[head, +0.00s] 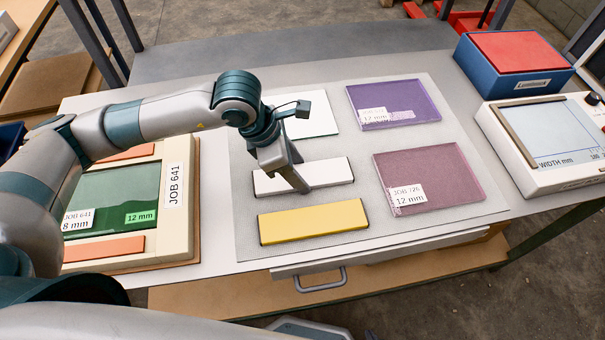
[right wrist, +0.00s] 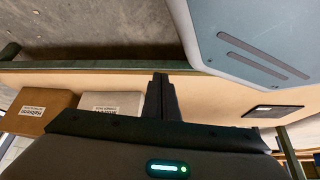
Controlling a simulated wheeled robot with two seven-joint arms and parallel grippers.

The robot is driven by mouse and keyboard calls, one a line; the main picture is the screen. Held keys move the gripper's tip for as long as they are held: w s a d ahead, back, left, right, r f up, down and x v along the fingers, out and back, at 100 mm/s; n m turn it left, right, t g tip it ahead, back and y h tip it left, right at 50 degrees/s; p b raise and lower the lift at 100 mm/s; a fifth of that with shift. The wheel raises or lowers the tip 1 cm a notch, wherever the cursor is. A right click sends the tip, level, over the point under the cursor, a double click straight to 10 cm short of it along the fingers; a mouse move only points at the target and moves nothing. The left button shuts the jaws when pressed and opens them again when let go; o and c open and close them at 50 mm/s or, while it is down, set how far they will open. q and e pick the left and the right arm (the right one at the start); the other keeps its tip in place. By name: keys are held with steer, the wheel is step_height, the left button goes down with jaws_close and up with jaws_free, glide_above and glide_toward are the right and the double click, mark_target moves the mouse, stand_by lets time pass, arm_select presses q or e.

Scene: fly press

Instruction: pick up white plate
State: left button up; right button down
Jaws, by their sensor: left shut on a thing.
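The white plate (head: 325,172) is a long, thin bar with dark ends, lying on the grey mat (head: 375,222) in the head view, just behind a matching yellow bar (head: 313,221). My left gripper (head: 298,186) comes down over the middle of the white plate and is shut on it. The fingers and wrist hide part of the plate, and I cannot tell whether it is clear of the mat. My right gripper (right wrist: 163,97) shows in the right wrist view with its fingers together and nothing between them, away from the plate.
A white sheet (head: 318,119) lies behind my left wrist. A purple pane (head: 393,99) and a mauve pane (head: 440,180) lie to the right. A framed green pane (head: 117,198) is at left. A red-topped blue box (head: 513,75) and a width gauge (head: 540,140) stand at right.

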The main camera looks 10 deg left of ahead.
arm_select(q)
steer(key=shift+r, duration=0.1)
arm_select(e)
steer(key=shift+a, duration=0.1)
